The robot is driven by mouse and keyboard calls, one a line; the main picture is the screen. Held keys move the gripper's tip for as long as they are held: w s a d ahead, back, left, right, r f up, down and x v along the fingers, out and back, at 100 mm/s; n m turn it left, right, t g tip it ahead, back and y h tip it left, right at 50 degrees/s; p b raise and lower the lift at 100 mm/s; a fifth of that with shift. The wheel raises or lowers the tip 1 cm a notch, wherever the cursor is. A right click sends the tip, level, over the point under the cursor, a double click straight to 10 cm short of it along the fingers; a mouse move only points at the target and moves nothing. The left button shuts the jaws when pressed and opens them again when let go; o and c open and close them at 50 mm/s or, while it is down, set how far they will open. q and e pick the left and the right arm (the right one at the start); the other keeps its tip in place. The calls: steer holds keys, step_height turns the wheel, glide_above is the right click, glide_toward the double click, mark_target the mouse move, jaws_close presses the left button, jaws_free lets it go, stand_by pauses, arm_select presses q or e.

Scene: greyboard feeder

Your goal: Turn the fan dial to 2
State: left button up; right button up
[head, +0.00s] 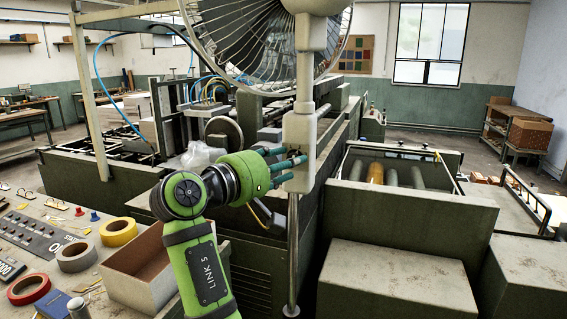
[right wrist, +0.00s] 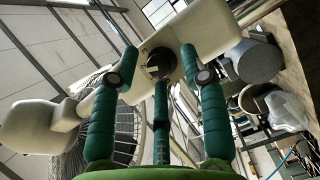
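The fan (head: 236,38) stands on a pole, with its wire cage at the top of the head view. A pale control box (head: 299,132) sits on the pole below the cage. The dark round fan dial (right wrist: 159,63) is on this box in the right wrist view; its setting is not readable. My right gripper (head: 292,168) reaches the box from the left. Its teal fingers (right wrist: 160,80) are spread, two on either side of the dial and one below it. I cannot tell whether any finger touches the dial. My left gripper is out of view.
A bench at the left holds tape rolls (head: 118,232), an open cardboard box (head: 147,268) and small parts. Green machinery with rollers (head: 402,177) stands behind and right of the pole. Pale-topped blocks (head: 397,277) fill the front right.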

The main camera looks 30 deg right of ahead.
mark_target(296, 126)
steer(key=shift+r, duration=0.1)
steer(key=shift+r, duration=0.25)
steer(key=r, duration=0.6)
steer(key=shift+w, duration=0.4)
steer(key=r, duration=0.2)
steer(key=s+r, duration=0.1)
steer(key=shift+s+r, duration=0.15)
steer(key=shift+r, duration=0.2)
steer(key=shift+w+d+f, duration=0.1)
steer(key=shift+w+f, duration=0.05)
steer(key=shift+w, duration=0.15)
